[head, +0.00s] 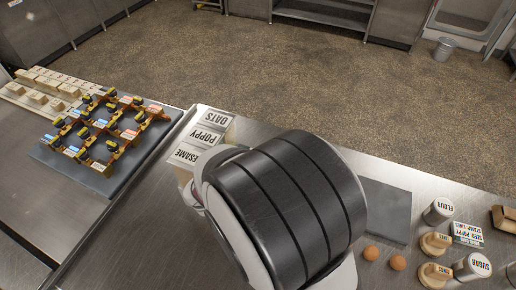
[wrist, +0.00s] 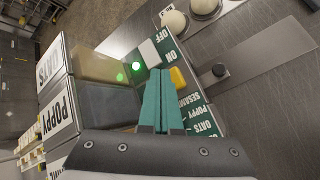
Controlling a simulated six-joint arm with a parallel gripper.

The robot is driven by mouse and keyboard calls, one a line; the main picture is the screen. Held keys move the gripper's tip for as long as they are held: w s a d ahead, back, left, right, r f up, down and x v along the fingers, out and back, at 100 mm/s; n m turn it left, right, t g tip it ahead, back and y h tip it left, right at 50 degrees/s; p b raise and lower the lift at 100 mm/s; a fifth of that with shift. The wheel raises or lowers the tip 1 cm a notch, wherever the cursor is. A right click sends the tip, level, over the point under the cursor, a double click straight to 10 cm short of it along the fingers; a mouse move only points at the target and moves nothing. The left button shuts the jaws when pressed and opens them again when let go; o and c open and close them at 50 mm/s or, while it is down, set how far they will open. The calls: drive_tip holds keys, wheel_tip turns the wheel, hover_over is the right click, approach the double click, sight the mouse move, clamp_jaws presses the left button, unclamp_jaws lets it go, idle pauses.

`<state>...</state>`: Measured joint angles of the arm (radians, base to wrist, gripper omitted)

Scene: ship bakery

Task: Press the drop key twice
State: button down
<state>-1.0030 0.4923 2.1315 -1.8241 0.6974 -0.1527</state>
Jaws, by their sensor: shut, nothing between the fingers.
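In the wrist view a green panel (wrist: 198,108) carries the white words OFF, ON, SESAME and OATS. A white block-shaped key (wrist: 150,54) sits at its upper end beside ON and OFF. A yellow key or knob (wrist: 178,77) sits lower, near SESAME. I read no word "drop", so I cannot tell which is the drop key. My gripper (wrist: 159,72) has teal fingers, shut and empty, with tips between the white and yellow parts. Whether they touch either is unclear. In the head view my arm hides the gripper and the panel.
Bins labelled OATS (head: 213,118), POPPY (head: 203,137) and SESAME stand left of my arm. A green light (wrist: 137,66) glows by the panel. A rack of small parts (head: 108,128) lies far left. Eggs (head: 398,263), a flour tin (head: 438,211) and a sugar tin (head: 472,266) stand right.

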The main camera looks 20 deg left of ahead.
drive_tip(key=shift+f, duration=0.2)
drive_tip(key=shift+f, duration=0.5)
idle(0.6)
drive_tip(key=shift+r, duration=0.95)
drive_tip(key=shift+r, duration=2.5)
drive_tip(key=shift+d, duration=0.1)
